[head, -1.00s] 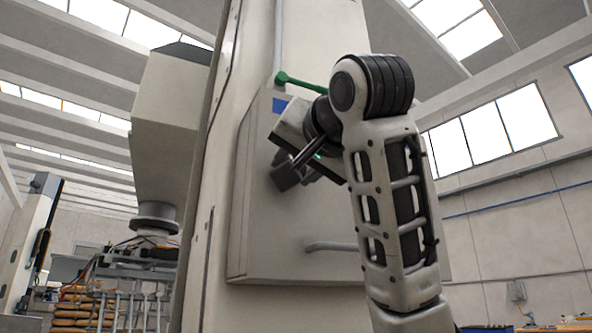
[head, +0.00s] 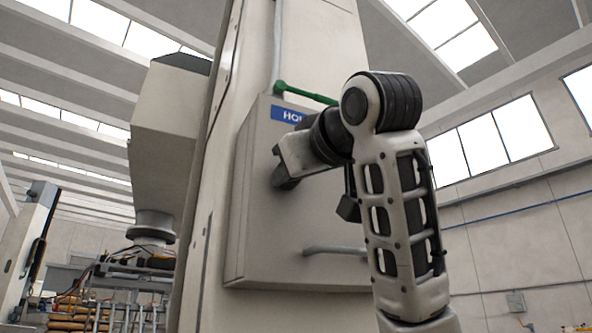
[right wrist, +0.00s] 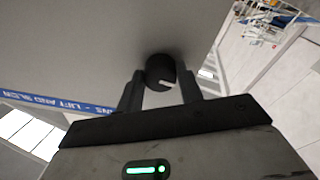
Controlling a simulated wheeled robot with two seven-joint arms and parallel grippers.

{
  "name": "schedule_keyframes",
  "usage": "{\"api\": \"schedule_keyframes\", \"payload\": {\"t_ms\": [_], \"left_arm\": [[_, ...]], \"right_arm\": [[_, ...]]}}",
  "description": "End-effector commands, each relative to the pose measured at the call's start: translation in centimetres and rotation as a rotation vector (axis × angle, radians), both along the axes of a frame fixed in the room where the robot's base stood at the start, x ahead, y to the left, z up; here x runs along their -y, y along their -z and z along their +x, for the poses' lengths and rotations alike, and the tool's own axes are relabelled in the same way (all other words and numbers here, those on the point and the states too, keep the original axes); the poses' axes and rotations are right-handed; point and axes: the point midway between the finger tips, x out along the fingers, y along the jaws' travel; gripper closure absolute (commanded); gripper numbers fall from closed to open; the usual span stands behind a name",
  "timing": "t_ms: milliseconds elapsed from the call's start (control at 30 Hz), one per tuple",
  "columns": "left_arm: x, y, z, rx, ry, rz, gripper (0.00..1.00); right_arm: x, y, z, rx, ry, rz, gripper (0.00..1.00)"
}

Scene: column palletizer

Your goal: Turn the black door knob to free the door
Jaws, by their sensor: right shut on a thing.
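The black door knob (right wrist: 160,70) is round, with a white mark on its right side in the right wrist view. It stands out from the grey face of the door. My right gripper (right wrist: 165,88) is shut on the knob, one finger on each side. In the head view my right gripper (head: 285,178) reaches the left part of the pale grey door (head: 300,225), and its fingers hide the knob there. The door is the front of a box on a tall column and looks closed. My left gripper is in neither view.
A grey bar handle (head: 335,250) sits low on the door. A blue sign (head: 285,114), partly hidden by my arm, is near its top, below a green lever (head: 300,93). A beige machine body (head: 165,140) stands left of the column (head: 300,45).

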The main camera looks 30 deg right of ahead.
Motion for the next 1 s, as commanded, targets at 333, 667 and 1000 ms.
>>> {"api": "schedule_keyframes", "payload": {"t_ms": [333,667,1000], "left_arm": [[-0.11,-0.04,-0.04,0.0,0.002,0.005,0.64],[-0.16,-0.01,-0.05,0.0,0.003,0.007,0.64],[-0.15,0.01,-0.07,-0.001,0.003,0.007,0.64]], "right_arm": [[0.09,-0.07,-0.06,-0.02,0.0,-0.14,0.86],[0.07,-0.08,-0.07,-0.023,0.0,-0.166,0.86],[0.07,-0.08,-0.07,-0.024,0.001,-0.166,0.42]]}}
